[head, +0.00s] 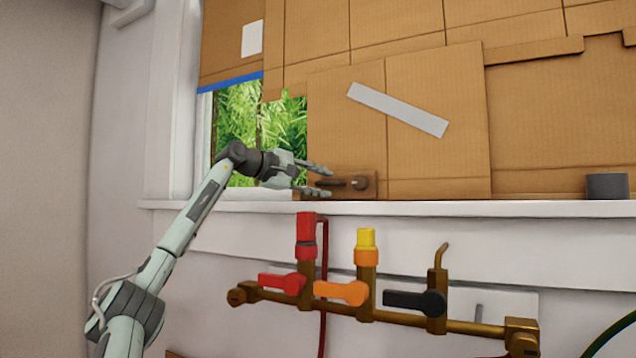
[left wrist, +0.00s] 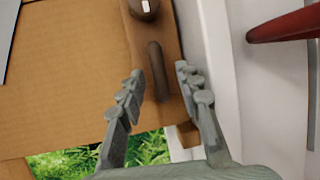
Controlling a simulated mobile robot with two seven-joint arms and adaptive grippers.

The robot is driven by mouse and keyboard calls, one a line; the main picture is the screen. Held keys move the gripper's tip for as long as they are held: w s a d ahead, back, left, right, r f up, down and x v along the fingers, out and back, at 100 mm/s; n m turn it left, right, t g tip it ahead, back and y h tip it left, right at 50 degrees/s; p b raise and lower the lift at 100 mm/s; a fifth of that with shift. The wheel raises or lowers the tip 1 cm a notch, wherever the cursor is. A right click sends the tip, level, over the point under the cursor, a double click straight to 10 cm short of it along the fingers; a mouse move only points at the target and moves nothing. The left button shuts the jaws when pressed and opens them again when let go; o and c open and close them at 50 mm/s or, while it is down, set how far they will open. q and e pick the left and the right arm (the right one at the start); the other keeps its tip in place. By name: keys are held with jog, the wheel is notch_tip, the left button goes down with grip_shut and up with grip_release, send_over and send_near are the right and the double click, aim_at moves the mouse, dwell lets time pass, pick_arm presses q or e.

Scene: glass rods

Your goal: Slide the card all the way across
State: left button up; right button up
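The card is a brown cardboard panel (head: 430,165) with a grey tape strip across it, standing upright in the window opening. It also shows in the left wrist view (left wrist: 65,85). A brown plate with a dark lever handle (head: 340,183) is at its lower left. The handle (left wrist: 158,70) also shows in the left wrist view. My left gripper (head: 328,182) is open at the handle's left end. In the left wrist view, its fingertips (left wrist: 160,72) are apart on either side of the bar; I cannot tell whether they touch it. My right gripper is not in view.
Green foliage (head: 235,130) shows through the uncovered window gap at left. A white sill (head: 420,207) runs beneath the card. A dark grey cylinder (head: 607,186) stands on the sill at right. A brass pipe (head: 400,318) with red, orange and black valve levers is below.

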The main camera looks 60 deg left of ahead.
pick_arm(q)
jog(key=shift+d, duration=0.1)
jog(key=shift+s+d+r, duration=0.2)
jog(key=shift+s+r, duration=0.05)
jog(key=shift+s, duration=0.95)
jog(key=v, duration=0.9)
jog(key=shift+s, duration=0.3)
jog(key=shift+a, duration=0.1)
